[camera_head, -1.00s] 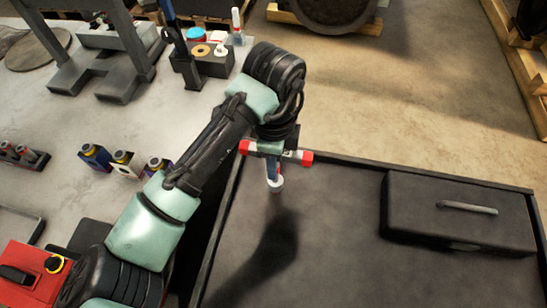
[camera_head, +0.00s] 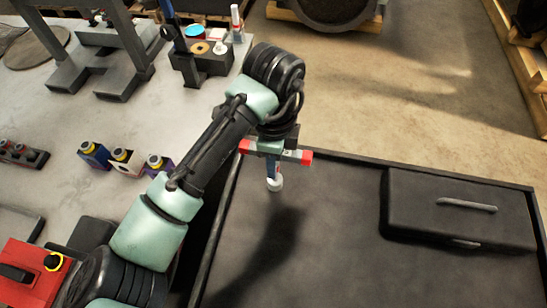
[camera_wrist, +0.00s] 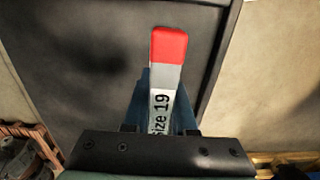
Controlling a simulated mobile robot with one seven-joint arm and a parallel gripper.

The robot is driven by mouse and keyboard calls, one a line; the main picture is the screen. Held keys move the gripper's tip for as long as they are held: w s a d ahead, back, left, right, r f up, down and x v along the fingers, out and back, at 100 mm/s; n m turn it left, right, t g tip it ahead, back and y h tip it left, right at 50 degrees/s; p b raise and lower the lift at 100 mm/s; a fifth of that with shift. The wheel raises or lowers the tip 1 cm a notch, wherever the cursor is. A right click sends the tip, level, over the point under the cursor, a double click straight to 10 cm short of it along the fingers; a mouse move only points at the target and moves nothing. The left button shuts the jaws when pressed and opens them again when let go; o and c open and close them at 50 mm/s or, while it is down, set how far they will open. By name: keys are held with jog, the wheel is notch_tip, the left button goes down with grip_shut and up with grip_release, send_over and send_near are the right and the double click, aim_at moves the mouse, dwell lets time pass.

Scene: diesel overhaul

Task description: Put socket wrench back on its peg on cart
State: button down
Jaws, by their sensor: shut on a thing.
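No peg on the cart can be made out.
A dark box with a handle (camera_head: 458,212) sits on the right of the cart, which has a raised rim (camera_head: 400,170). The cart's middle is clear. A grey bench (camera_head: 60,115) to the left holds small bottles (camera_head: 127,162), a black tool holder (camera_head: 205,65) and a red case (camera_head: 30,272).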

jog(key=shift+f+b, duration=0.5)
jog(key=shift+f, duration=0.4)
jog(key=shift+c, duration=0.4)
grip_release()
jog(key=shift+r, duration=0.1)
notch_tip(320, 180, up, 9)
jog(key=p, duration=0.8)
